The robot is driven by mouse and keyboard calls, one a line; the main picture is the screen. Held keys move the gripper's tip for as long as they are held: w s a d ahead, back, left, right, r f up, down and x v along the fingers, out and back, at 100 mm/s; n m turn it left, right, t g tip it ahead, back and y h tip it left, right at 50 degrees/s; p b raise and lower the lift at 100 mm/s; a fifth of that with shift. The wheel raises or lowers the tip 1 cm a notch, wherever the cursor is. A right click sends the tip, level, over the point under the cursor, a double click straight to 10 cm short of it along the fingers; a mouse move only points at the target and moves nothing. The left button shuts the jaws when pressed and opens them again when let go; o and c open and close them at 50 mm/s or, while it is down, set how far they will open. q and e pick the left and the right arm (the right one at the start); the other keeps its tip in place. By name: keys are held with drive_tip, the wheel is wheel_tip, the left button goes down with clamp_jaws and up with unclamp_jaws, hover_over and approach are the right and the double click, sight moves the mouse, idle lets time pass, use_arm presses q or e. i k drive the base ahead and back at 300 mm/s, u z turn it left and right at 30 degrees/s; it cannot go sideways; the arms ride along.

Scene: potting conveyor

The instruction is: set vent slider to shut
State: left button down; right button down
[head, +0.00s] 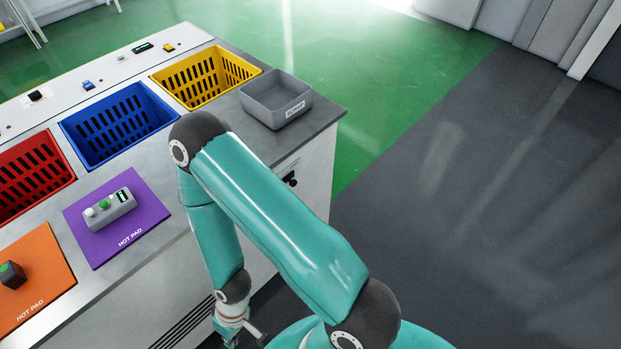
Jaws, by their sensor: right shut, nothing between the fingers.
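A small dark fitting (290,180) sits on the white front panel of the counter, below its right end, partly hidden by my right arm. I cannot tell whether it is the vent slider or how it is set. Dark horizontal vent slots (180,329) show low on the same front, partly cut off by the picture's bottom edge. My right gripper (243,341) hangs at the bottom of the view, close to the counter front and right of the slots. It is shut and empty, and partly cut off. My left gripper is out of view.
The counter holds red (32,176), blue (118,125) and yellow (205,78) baskets and a grey bin (276,99). A purple hot pad (150,221) carries a grey button box (109,210). An orange hot pad (45,261) carries a dark block (12,275). The floor at right is clear.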

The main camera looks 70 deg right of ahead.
sight(293, 182)
drive_tip(key=u, duration=0.9)
drive_tip(key=i, duration=0.15)
drive_tip(key=z, duration=2.75)
drive_tip(key=k, duration=0.9)
drive_tip(key=z, duration=0.2)
drive_tip(key=i, duration=0.9)
drive_tip(key=u, duration=0.1)
